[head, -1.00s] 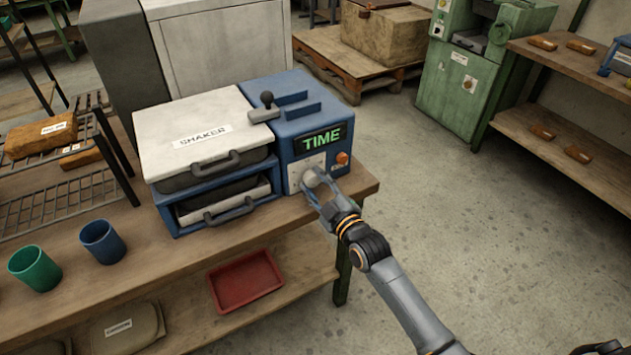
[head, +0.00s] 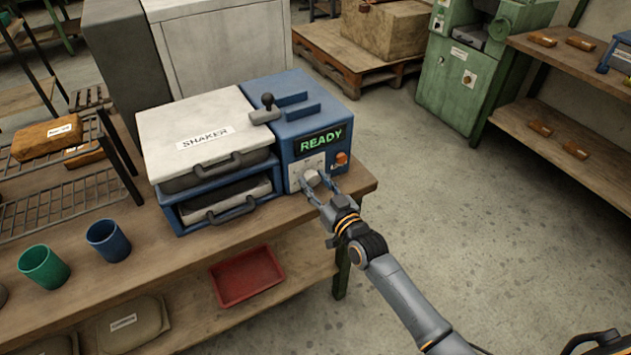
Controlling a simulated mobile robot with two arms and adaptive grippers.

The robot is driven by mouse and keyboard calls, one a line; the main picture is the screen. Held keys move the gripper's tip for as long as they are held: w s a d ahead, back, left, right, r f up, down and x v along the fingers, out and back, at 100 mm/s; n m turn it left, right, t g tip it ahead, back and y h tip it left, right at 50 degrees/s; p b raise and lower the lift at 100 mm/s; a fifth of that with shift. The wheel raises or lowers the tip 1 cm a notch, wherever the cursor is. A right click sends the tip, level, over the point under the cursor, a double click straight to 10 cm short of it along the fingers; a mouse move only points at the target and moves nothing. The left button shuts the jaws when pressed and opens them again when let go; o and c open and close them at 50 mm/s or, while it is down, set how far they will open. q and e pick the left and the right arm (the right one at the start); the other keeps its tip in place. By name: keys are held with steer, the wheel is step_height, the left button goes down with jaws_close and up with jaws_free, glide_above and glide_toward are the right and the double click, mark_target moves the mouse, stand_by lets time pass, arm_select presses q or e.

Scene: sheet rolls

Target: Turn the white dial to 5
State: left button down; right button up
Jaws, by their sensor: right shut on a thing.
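The white dial (head: 312,177) is on the front panel of the blue shaker machine (head: 290,128), at the right end of the wooden bench. My right gripper (head: 316,183) is shut on the dial, with one finger on each side of it. The dial's numbers and pointer are too small to read. The display (head: 320,142) above the dial reads READY in green. An orange button (head: 341,158) is to the right of the dial. My left gripper is not in view.
A lever with a black knob (head: 267,100) stands on top of the machine. Green (head: 43,267) and blue (head: 108,240) cups stand on the bench at left. A red tray (head: 246,276) lies on the lower shelf. The floor to the right is clear.

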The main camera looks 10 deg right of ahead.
steer(key=shift+f+m, duration=0.1)
steer(key=shift+m, duration=0.3)
steer(key=o, duration=1.2)
steer(key=shift+s, duration=0.1)
steer(key=v, duration=1.1)
steer(key=shift+s+d, duration=0.15)
steer(key=shift+s, duration=0.25)
